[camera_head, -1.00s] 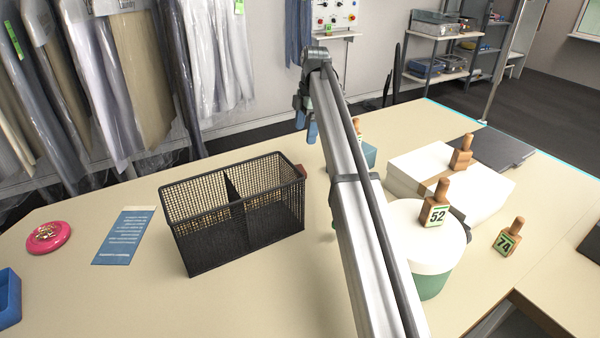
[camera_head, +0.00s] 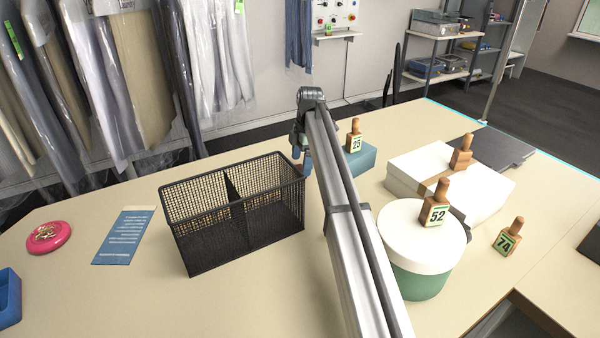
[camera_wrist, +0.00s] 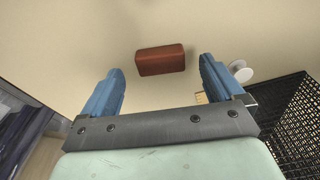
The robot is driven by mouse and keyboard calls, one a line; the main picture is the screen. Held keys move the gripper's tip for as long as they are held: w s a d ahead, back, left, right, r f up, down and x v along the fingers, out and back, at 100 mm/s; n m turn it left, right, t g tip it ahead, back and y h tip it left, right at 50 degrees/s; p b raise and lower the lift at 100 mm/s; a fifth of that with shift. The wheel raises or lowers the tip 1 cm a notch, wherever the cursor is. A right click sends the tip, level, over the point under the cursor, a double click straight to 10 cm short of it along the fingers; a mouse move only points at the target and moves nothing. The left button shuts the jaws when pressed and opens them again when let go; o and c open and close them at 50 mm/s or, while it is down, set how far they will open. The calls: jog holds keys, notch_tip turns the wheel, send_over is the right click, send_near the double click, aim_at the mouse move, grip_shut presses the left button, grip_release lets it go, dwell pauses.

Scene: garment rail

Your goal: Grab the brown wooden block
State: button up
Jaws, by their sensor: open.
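The brown wooden block (camera_wrist: 160,60) lies on the beige tabletop in the wrist view, a reddish-brown oblong. It sits just beyond and between the two blue fingertips of my gripper (camera_wrist: 161,70), which is open and empty, with space on both sides of the block. In the head view my gripper (camera_head: 302,160) points down beside the right back corner of the black mesh basket. The block cannot be made out there, behind the fingers and basket. I cannot tell the exact height of the fingertips above the block.
The black mesh basket (camera_head: 205,232) stands close left of my gripper. Free tabletop lies in front of the basket.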

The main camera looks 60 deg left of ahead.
jog(key=shift+s+f, duration=0.15)
jog(key=shift+f, duration=1.1)
jog(key=c, duration=1.1)
